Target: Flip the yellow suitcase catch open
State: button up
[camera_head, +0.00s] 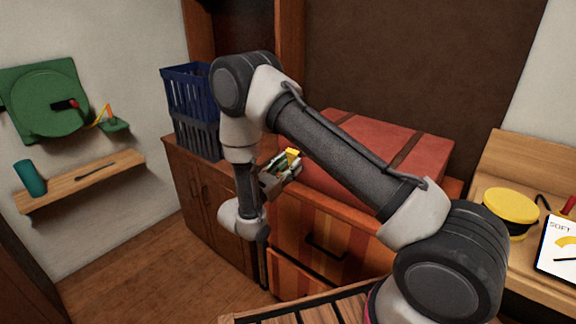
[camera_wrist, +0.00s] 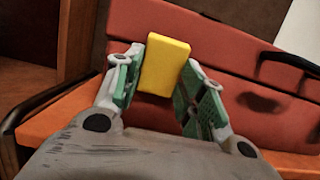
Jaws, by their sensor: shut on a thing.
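The red suitcase (camera_head: 420,152) lies on top of a wooden drawer unit, partly hidden behind my arm. In the wrist view its red front (camera_wrist: 235,48) fills much of the picture. The yellow catch (camera_wrist: 166,62) is a plain block at the suitcase front, and a bit of it shows in the head view (camera_head: 293,154). My gripper (camera_wrist: 162,60) has its green-padded fingers on either side of the catch, shut on it. The gripper also shows in the head view (camera_head: 282,168), at the left part of the suitcase front.
The drawer front (camera_head: 320,235) with a dark handle is below the suitcase. A yellow round tin (camera_head: 510,205) and a white sign (camera_head: 560,245) are at the right. The wooden floor at lower left is clear.

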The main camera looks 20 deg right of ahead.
jog(key=o, duration=1)
jog(key=v, duration=1.2)
